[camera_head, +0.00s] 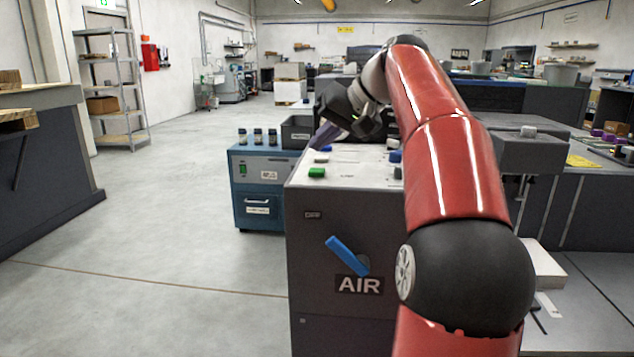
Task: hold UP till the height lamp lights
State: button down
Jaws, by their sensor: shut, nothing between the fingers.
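A grey cabinet (340,215) stands in front of me with several coloured buttons on its light top. A green button (317,172) is near the front left edge, with a white one (321,158) and a blue one (327,148) behind it. Another blue button (396,157) sits at the right, partly behind my red arm. My gripper (318,140) is shut and empty, pointing down left over the back left of the top, close to the blue button. I cannot tell whether it touches. No UP marking is readable, and I cannot make out a height lamp.
A blue lever (347,256) is on the cabinet front above an AIR label. A blue unit (262,185) with several small jars on top stands behind left. A dark open bin (297,132) is just beyond my gripper. The floor at left is clear.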

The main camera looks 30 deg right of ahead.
aim_at(322, 171)
jog(key=shift+f+b, duration=0.55)
jog(key=shift+f, duration=0.55)
dwell(1.2)
jog(key=shift+f+b, duration=0.3)
jog(key=shift+f, duration=0.1)
